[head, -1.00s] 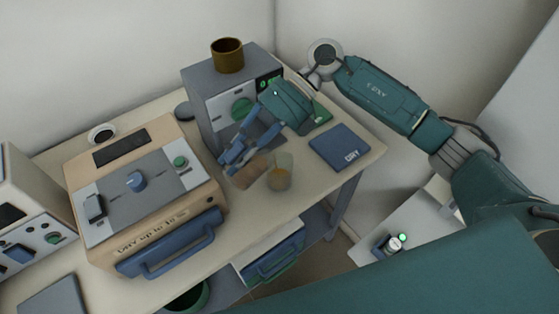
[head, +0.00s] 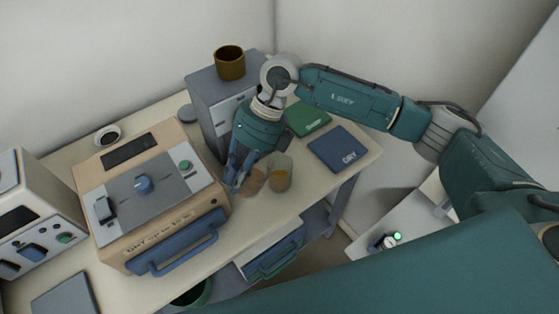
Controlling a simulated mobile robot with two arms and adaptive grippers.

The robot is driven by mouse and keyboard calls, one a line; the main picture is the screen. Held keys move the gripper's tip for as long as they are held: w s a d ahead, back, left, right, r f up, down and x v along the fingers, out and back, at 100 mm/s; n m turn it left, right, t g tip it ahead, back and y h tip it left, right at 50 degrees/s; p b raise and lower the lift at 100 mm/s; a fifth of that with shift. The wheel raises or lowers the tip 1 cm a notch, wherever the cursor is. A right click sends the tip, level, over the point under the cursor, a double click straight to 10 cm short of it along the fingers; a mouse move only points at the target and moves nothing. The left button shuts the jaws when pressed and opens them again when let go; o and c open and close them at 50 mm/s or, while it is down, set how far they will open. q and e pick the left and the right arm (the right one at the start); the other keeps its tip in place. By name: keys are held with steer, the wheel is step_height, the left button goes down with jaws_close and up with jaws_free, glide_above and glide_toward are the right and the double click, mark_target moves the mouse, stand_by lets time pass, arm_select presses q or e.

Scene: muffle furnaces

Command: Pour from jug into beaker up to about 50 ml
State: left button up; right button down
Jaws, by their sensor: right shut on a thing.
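My right gripper (head: 236,178) reaches down over the table and is shut on a see-through brownish vessel, which looks like the jug (head: 254,181). The gripper's fingers cover the jug's left side; the jug looks about upright and low near the table, but I cannot tell if it touches the table. A clear beaker (head: 281,170) stands upright on the table just right of the jug, with amber liquid in its lower part. I cannot read its level against any marks. My left gripper is not in view.
A beige furnace (head: 185,213) with a blue handle stands left of the jug. A grey unit (head: 203,96) carrying a brown pot (head: 230,63) stands behind. A green mat (head: 308,119) and a blue mat (head: 339,148) lie at the right. The table's front edge is close to the beaker.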

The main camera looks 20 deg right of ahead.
steer(key=shift+d+f, duration=0.1)
steer(key=shift+f+h, duration=0.2)
steer(key=shift+h, duration=0.2)
steer(key=f+h, duration=0.1)
steer(key=f+t+h, duration=0.1)
steer(key=shift+a+f, duration=0.3)
steer(key=shift+a, duration=0.05)
steer(key=shift+f+h, duration=0.2)
steer(key=shift+h, duration=0.3)
steer(key=shift+d, duration=0.1)
